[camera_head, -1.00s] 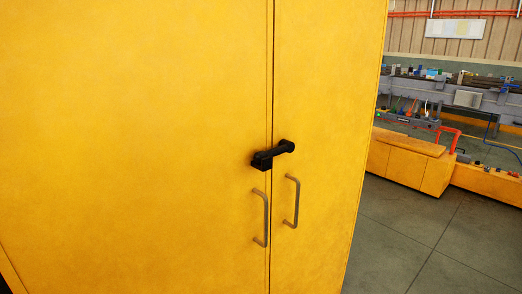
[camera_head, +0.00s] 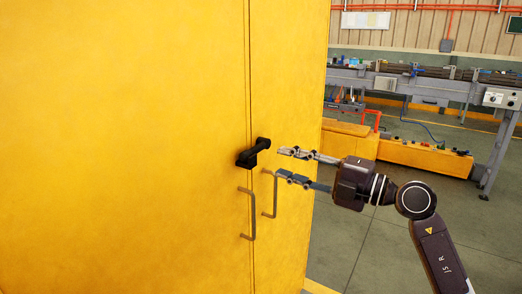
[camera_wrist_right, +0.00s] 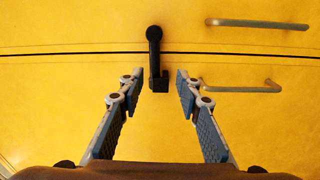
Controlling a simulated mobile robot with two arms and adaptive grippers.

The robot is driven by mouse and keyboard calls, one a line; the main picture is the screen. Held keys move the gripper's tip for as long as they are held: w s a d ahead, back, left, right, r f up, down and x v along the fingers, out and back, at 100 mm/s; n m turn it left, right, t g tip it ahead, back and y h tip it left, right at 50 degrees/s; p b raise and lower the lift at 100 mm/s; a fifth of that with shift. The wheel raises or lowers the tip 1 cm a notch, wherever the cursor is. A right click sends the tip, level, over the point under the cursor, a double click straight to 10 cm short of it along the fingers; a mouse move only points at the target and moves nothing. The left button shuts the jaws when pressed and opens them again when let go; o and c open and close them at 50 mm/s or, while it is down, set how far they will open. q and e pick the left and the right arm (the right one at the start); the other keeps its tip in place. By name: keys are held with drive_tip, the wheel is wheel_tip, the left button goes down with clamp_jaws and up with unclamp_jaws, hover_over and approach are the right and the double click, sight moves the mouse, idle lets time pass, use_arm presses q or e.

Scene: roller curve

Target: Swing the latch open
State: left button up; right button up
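A black latch (camera_head: 253,153) sits across the seam between the two doors of a yellow cabinet (camera_head: 120,120). Its arm runs from a block on the left door up to a round pivot on the right door. My right gripper (camera_head: 278,161) is open and empty, just right of the latch and apart from it in the head view. In the right wrist view the latch (camera_wrist_right: 155,50) shows ahead, its block end between the lines of the two open fingertips (camera_wrist_right: 160,77). My left gripper is not in view.
Two grey bar handles, the left (camera_head: 252,215) and the right (camera_head: 272,195), stick out below the latch near my right gripper's lower finger. Open grey floor (camera_head: 400,230) lies right of the cabinet. A yellow bench (camera_head: 430,157) and a long rack stand behind.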

sight(258, 152)
drive_tip(key=x, duration=0.2)
drive_tip(key=p+x, duration=0.1)
drive_tip(key=x, duration=0.1)
drive_tip(key=r+p+x, duration=0.1)
drive_tip(key=x, duration=0.2)
drive_tip(key=shift+s+a+r, duration=0.1)
drive_tip(key=shift+s+a, duration=0.05)
drive_tip(key=shift+s, duration=0.05)
drive_tip(key=shift+w+a, duration=0.25)
drive_tip(key=shift+a, duration=0.1)
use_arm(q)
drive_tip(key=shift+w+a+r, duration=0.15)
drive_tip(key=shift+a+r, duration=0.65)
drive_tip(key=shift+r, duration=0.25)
use_arm(e)
drive_tip(key=shift+c, duration=0.3)
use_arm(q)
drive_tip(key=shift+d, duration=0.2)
use_arm(e)
clamp_jaws()
